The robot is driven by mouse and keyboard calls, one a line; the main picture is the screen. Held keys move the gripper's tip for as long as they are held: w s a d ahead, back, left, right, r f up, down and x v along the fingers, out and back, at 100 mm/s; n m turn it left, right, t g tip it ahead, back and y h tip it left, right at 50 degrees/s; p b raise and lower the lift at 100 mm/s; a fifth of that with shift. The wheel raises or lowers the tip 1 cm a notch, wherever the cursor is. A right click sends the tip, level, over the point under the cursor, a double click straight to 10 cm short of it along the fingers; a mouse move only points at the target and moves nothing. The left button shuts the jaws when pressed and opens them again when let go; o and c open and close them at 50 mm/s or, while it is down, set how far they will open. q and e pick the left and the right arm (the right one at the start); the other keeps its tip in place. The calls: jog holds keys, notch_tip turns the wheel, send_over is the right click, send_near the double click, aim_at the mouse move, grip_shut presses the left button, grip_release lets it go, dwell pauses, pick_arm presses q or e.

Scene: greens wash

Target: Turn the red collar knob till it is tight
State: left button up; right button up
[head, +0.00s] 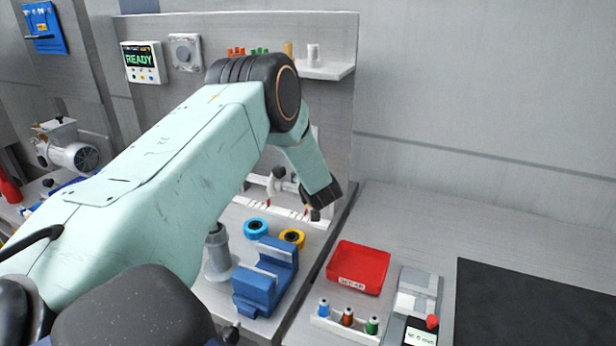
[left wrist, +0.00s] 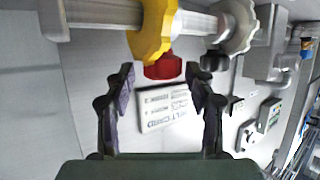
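The red collar knob (left wrist: 163,68) shows in the left wrist view, just below a yellow lobed wheel (left wrist: 153,30) on a pale horizontal pipe (left wrist: 100,12). My left gripper (left wrist: 161,74) is open, with one dark finger on each side of the red knob. The fingertips look level with the knob, with a gap on both sides. I cannot tell the depth between them. In the head view my left arm reaches across the bench, and its wrist hides most of the fixture behind it; I cannot make out the knob there. My right gripper is not in view.
A white label plate (left wrist: 168,107) lies beyond the fingers. In the head view a blue vise-like block (head: 265,282), blue tape roll (head: 256,229), yellow tape roll (head: 292,238) and red tray (head: 358,267) stand below my arm. A black mat (head: 530,305) lies at right.

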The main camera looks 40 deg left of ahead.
pick_arm(q)
jog(key=shift+s+r, duration=0.15)
jog(key=shift+s, duration=0.1)
jog(key=c, duration=0.9)
jog(key=shift+w+n+y, duration=0.15)
jog(key=shift+n+y, duration=0.15)
jog(key=shift+n, duration=0.1)
jog(key=shift+c, duration=0.2)
jog(key=shift+w+d+n+g+y+b, duration=0.15)
jog(key=shift+n+g+y+b, duration=0.3)
jog(key=shift+g, duration=0.25)
jog(key=shift+f+n+g+y+b, duration=0.2)
jog(key=shift+n+g+y+b, duration=0.25)
jog(key=shift+n+g+b, duration=0.6)
jog(key=n+g+b, duration=0.1)
jog(key=g+b, duration=0.1)
jog(key=b, duration=0.1)
jog(key=n+g+y+b, duration=0.1)
jog(key=n+g+b, duration=0.1)
jog(key=b, duration=0.2)
jog(key=shift+w+f, duration=0.1)
jog(key=shift+w, duration=0.1)
jog(key=shift+r+n+g+b, duration=0.2)
jog(key=shift+n+g+b, duration=0.55)
jog(key=shift+b, duration=1.05)
